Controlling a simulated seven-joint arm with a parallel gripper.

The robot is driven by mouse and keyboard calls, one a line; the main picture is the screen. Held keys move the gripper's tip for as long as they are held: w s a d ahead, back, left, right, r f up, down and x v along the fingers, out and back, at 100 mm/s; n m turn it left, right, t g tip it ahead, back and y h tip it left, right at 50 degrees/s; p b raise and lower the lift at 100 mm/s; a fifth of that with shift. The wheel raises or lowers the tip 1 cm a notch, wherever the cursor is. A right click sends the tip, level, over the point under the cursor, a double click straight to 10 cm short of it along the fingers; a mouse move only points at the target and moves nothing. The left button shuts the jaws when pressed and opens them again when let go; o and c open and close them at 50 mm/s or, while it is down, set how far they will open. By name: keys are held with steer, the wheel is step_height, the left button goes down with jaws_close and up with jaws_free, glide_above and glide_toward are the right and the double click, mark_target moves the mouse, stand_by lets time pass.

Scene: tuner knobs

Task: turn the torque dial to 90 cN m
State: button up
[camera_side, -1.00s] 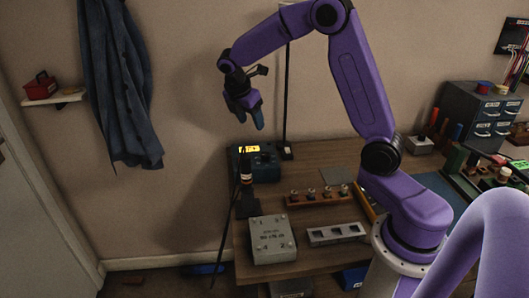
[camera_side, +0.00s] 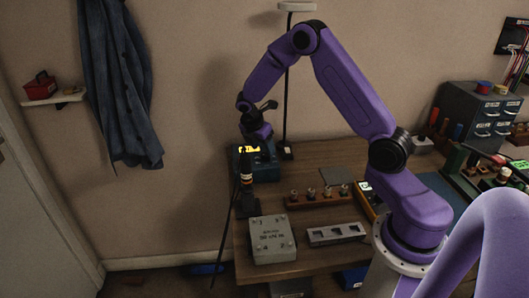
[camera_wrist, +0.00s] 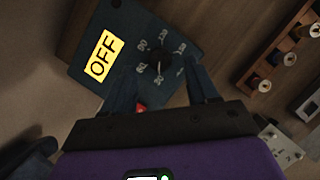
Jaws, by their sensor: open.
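The torque dial (camera_wrist: 159,62) is a dark round knob with a ring of small white numbers on a blue box (camera_wrist: 85,52). The pointer's exact reading is too small to tell. A yellow display on the box (camera_wrist: 103,56) reads OFF. A red part (camera_wrist: 140,107) shows at the box's near edge, partly hidden by my gripper. My gripper (camera_wrist: 165,70) is open, with one blue finger on each side of the dial in the wrist view; contact cannot be told. In the side view the blue box (camera_side: 266,171) stands at the table's back left, with my gripper just above it, its fingers hidden.
A dark upright driver (camera_side: 246,172) stands just in front of the box. A wooden rack (camera_side: 320,199) with several bits lies to the right. A grey numbered box (camera_side: 272,240) and a grey slotted block (camera_side: 336,233) are nearer. A thin black pole (camera_side: 286,90) rises behind.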

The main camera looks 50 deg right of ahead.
mark_target(265, 153)
steer(key=shift+x, duration=1.8)
steer(key=c, duration=1)
